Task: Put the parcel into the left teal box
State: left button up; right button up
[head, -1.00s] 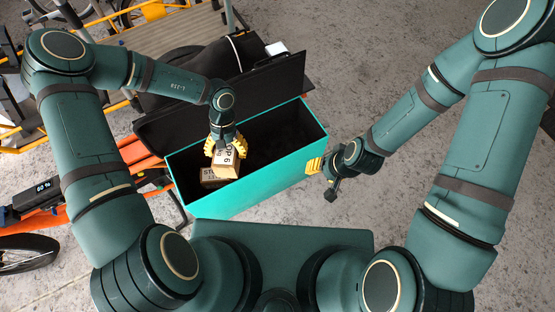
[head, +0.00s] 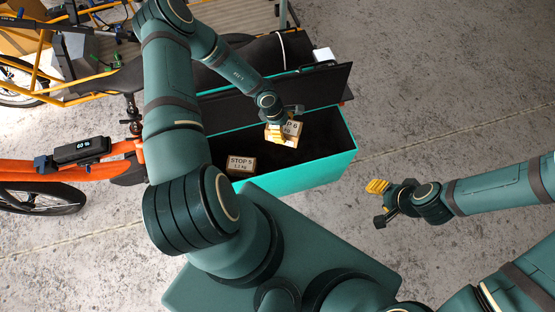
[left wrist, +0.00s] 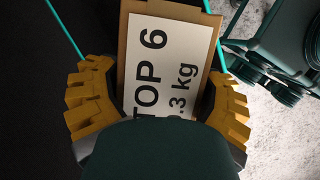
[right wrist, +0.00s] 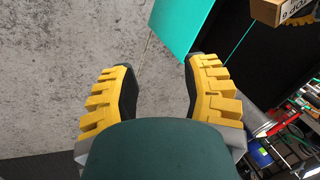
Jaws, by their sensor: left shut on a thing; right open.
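The teal box (head: 310,172) stands open in front of me, its dark lid tipped back; its rim also shows in the right wrist view (right wrist: 178,25). My left gripper (head: 281,131) is shut on a brown parcel with a white "STOP 6" label (head: 291,129), over the box's dark interior toward its right half. The parcel fills the middle of the left wrist view (left wrist: 165,65) between the yellow fingers. Its height above the box floor is hard to tell. My right gripper (head: 380,202) is open and empty, outside the box to the right, over the floor.
Another parcel labelled "STOP 5" (head: 241,165) lies in the left end of the box. An orange bike frame (head: 40,170) with a small display is at left. A cargo bike with yellow tubes (head: 35,75) stands at upper left. Concrete floor at right is clear.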

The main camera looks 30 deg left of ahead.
pick_arm(q)
jog(key=n+b, duration=0.2)
jog(key=b, duration=0.9)
send_over(282, 160)
notch_tip(282, 160, down, 13)
jog(key=shift+t, duration=0.3)
notch_tip(282, 160, down, 10)
jog(key=b, duration=0.3)
jog(key=o, duration=1.2)
jog(key=shift+r, duration=0.1)
